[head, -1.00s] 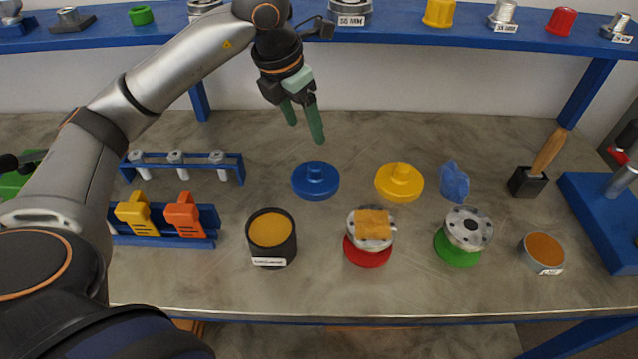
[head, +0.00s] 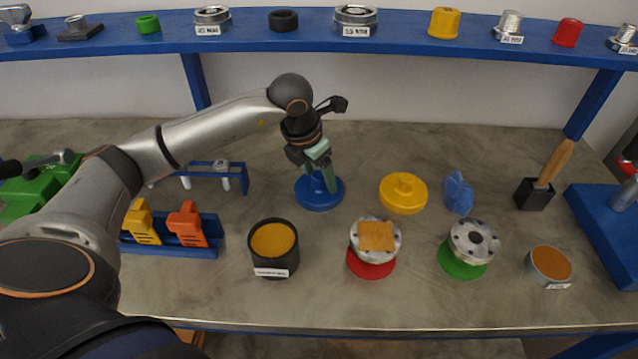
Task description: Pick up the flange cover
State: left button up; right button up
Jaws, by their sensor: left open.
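A blue flange cover (head: 320,200), a round disc with a raised knob, lies on the workbench near the middle. A yellow flange cover (head: 403,194) of similar shape lies to its right. My left gripper (head: 321,188) is open, with its green fingers pointing down at the blue cover's knob. The fingers partly hide the knob, and I cannot tell whether they touch it. My right gripper is not in view.
A metal flange on a red base (head: 370,262) carries an orange-brown block. Another flange on a green base (head: 464,262) stands right. A black pot (head: 273,249), a blue cloth (head: 458,193) and a brush (head: 541,182) are nearby. A blue shelf (head: 330,38) spans the back.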

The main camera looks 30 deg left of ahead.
pick_arm(q)
jog(key=shift+f, duration=0.25)
grip_shut()
dwell(0.4)
